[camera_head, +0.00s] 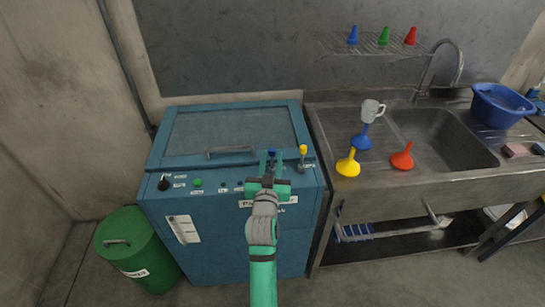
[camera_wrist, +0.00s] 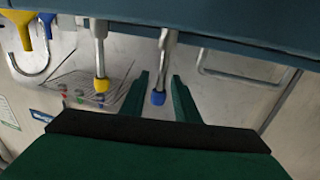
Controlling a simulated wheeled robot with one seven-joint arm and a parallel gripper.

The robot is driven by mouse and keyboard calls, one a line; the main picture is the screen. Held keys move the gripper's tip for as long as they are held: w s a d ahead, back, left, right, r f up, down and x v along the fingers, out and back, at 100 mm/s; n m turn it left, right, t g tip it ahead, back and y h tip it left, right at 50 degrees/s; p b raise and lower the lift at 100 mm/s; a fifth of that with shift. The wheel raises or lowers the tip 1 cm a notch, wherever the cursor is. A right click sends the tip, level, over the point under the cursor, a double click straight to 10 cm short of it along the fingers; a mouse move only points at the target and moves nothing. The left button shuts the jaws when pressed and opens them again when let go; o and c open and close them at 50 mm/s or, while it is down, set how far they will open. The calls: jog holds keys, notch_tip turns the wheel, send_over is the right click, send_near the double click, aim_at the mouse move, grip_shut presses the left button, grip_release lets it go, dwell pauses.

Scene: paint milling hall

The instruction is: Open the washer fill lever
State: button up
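The washer (camera_head: 190,230) is a blue cabinet with a closed lid (camera_head: 233,130) and a front control strip. Two metal levers stand at the strip's right: one with a blue tip (camera_head: 272,152) and one with a yellow tip (camera_head: 303,149). Their labels are too small to read, so I cannot tell which is the fill lever. My gripper (camera_head: 271,163) is at the blue-tipped lever. In the wrist view the blue tip (camera_wrist: 158,98) lies between my two open fingers, with gaps on both sides. The yellow tip (camera_wrist: 101,85) is outside them.
A lid handle (camera_head: 231,150) lies behind the controls. A black knob (camera_head: 164,182) and a green button (camera_head: 198,183) are on the strip's left. A steel sink (camera_head: 345,205) with funnels and a mug adjoins at right. A green drum (camera_head: 125,232) stands at left.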

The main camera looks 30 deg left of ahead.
jog(key=shift+w+a, duration=0.2)
jog(key=shift+w, duration=0.35)
jog(key=shift+a, duration=0.2)
jog(key=shift+c, duration=0.3)
grip_shut()
jog(key=shift+d+r, duration=0.1)
jog(key=shift+w, duration=0.1)
